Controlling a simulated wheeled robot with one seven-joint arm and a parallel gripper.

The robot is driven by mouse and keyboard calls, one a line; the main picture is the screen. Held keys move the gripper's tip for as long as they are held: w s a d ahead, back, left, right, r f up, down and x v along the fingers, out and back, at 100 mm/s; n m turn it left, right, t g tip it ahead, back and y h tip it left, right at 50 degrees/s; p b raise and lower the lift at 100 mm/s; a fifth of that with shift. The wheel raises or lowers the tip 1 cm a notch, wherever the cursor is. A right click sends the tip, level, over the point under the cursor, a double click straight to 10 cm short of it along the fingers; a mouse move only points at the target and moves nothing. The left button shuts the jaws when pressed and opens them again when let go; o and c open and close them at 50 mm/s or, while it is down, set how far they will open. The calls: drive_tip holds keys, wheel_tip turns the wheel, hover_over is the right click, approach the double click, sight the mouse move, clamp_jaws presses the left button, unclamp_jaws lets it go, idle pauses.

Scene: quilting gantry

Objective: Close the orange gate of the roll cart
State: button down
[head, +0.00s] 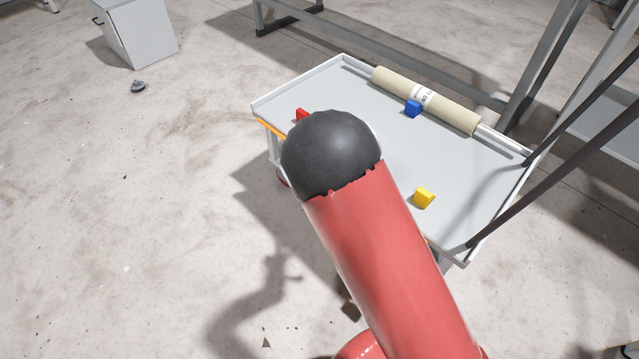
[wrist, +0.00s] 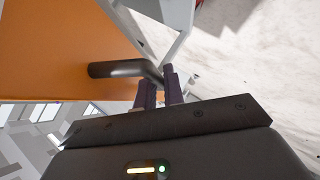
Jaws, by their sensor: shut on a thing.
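The roll cart (head: 395,150) stands on the floor, with a grey top. The orange gate (head: 270,129) shows as a thin strip along the cart's near left edge, and my arm hides most of that side. In the wrist view the orange gate (wrist: 60,45) is a broad panel at the upper left with a dark bent bar handle (wrist: 115,69). My gripper (wrist: 160,88) is shut on the handle near its bent end. The head view does not show the gripper, and I cannot tell from it how far the gate stands open.
On the cart top lie a cream roll (head: 450,111) on a rod, a blue block (head: 413,108), a yellow block (head: 424,198) and a partly hidden red block (head: 301,115). Dark gantry bars (head: 570,135) rise at the right. The floor (head: 140,220) at left is mostly clear.

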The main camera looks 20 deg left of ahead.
drive_tip(key=shift+w+d+r+m+g+y+p, duration=0.2)
drive_tip(key=shift+w+r+m+g+p, duration=0.25)
drive_tip(key=shift+g, duration=0.3)
drive_tip(key=shift+w+d+r+m+g+y+p, duration=0.15)
drive_tip(key=shift+w+r+m+g+y+p, duration=0.2)
drive_tip(key=shift+r+m+g, duration=0.3)
drive_tip(key=shift+w+d+r+m+g+y+p, duration=0.15)
drive_tip(key=shift+w+r+m+g+p, duration=0.25)
drive_tip(key=shift+g, duration=0.4)
drive_tip(key=shift+s, duration=0.1)
drive_tip(key=c, duration=1.8)
unclamp_jaws()
drive_tip(key=shift+f, duration=0.1)
drive_tip(key=shift+v, duration=3.9)
